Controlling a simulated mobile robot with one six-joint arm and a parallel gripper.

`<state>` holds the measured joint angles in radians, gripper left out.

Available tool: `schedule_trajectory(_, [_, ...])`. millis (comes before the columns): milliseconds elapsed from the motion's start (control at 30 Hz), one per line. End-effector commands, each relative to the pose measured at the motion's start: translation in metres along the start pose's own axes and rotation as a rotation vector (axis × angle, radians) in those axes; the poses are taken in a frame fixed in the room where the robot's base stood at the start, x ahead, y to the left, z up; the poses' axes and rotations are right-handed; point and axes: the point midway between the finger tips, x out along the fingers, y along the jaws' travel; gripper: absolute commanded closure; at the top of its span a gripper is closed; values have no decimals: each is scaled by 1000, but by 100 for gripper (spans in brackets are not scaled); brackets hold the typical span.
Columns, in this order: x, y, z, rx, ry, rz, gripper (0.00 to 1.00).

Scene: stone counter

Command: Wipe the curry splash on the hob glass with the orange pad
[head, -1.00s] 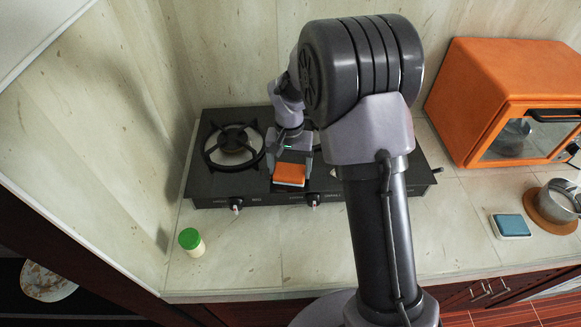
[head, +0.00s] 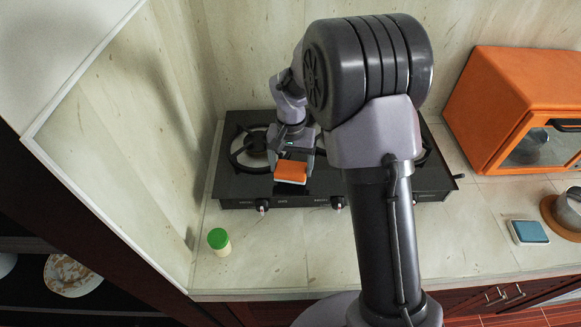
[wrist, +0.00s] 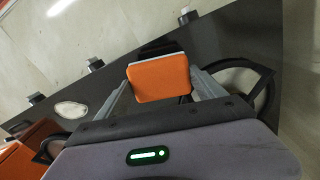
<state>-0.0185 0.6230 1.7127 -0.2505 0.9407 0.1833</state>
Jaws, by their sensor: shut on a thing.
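The orange pad (head: 291,173) has a pale layer under its orange top and sits between the fingers of my gripper (head: 290,166). In the wrist view my gripper (wrist: 160,85) is shut on the pad (wrist: 160,79), a finger at each side. The pad is over the front middle of the black hob glass (head: 240,188), right of the left burner; whether it touches the glass I cannot tell. A pale oval patch (wrist: 70,109) lies on the glass in the wrist view, apart from the pad; whether it is the curry splash is unclear. My arm hides that part in the head view.
The left burner (head: 252,146) stands beside the gripper, and knobs (head: 262,205) line the hob's front. A green-lidded jar (head: 219,242) is at front left. An orange oven (head: 520,110), a blue pad (head: 528,232) and a pot (head: 569,209) are at right.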

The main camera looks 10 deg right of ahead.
Motion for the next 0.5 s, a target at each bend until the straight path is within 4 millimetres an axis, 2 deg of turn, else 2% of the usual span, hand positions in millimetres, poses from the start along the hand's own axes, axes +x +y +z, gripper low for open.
schedule_trajectory(100, [-14,0,0,0,1,-1,59])
schedule_trajectory(500, [-49,1,0,0,1,-1,59])
